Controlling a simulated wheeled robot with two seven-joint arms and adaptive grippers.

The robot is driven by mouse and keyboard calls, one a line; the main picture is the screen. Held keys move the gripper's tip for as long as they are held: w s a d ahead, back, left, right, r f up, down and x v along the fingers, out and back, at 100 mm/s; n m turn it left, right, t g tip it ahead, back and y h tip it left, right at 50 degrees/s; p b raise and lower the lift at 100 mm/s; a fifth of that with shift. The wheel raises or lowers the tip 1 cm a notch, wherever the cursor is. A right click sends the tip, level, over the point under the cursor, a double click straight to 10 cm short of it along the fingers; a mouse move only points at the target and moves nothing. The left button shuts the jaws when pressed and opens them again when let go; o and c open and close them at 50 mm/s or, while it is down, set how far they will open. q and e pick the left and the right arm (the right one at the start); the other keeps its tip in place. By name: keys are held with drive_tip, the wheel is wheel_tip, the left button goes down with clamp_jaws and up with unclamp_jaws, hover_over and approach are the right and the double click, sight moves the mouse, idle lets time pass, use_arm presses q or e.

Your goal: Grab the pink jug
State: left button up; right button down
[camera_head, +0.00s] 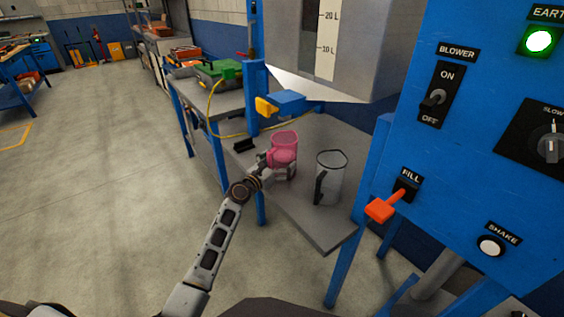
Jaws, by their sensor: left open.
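The pink jug (285,145) stands upright on the grey shelf (310,217) under the hopper, left of a clear jug. My left arm reaches up from the bottom, and my left gripper (276,162) is at the pink jug's near left side, by its lower part. The gripper is open. The gripper and jug overlap in the picture, so I cannot tell whether they touch. The jug's base is partly hidden by the gripper. My right gripper is not in view.
A clear jug (330,178) with a dark handle stands right of the pink jug. The grey hopper (340,45) hangs above, with a blue valve and yellow handle (266,107). The blue control panel (460,150), with an orange fill lever (381,209), is at right. Open floor lies left.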

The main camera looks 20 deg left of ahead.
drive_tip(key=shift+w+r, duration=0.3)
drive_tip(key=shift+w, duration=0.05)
use_arm(q)
drive_tip(key=shift+c, duration=0.4)
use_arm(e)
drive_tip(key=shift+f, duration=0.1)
use_arm(q)
drive_tip(key=c, duration=0.7)
drive_tip(key=shift+c, duration=1)
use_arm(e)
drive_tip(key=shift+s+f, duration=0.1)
use_arm(q)
drive_tip(key=shift+r, duration=0.1)
drive_tip(key=shift+r, duration=0.15)
